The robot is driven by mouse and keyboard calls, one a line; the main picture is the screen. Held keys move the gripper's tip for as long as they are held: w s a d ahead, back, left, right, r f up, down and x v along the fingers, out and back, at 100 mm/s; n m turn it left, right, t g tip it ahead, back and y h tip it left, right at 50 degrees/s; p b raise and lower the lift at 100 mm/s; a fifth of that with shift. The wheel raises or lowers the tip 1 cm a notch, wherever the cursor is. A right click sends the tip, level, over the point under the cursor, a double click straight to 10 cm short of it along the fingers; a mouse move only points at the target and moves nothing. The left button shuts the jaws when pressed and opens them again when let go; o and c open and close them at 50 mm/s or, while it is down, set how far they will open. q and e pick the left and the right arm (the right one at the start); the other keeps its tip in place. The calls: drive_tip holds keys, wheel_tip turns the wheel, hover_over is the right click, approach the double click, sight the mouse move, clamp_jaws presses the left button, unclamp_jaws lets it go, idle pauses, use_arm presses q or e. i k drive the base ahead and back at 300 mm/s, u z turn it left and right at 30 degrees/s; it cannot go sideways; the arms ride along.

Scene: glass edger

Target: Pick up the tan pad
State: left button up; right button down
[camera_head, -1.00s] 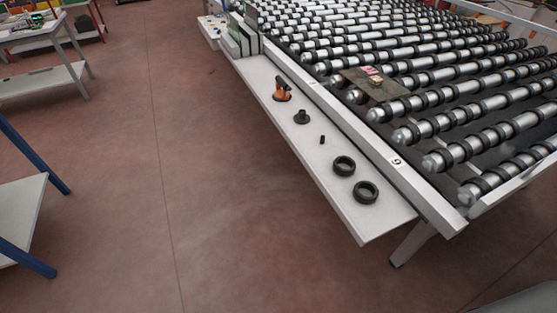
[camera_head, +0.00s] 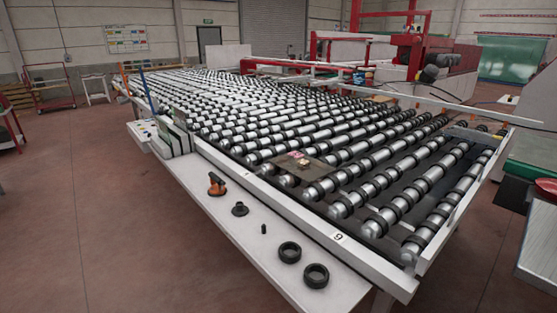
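A small tan block (camera_head: 304,162), which may be the tan pad, lies on a thin brown board (camera_head: 318,173) on the roller conveyor. A small pink item (camera_head: 296,154) lies beside it on the board. They are too small here to tell their exact shape. Neither of my grippers is in view.
The roller conveyor (camera_head: 338,209) has a white front ledge (camera_head: 232,229). On the ledge are an orange and black tool (camera_head: 216,184), a black knob-like part (camera_head: 240,209) and two black rings (camera_head: 289,252). Open floor (camera_head: 95,200) lies to the left.

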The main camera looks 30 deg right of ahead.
sight(302, 162)
drive_tip(key=u, duration=0.35)
drive_tip(key=i, duration=1.25)
drive_tip(key=z, duration=2.95)
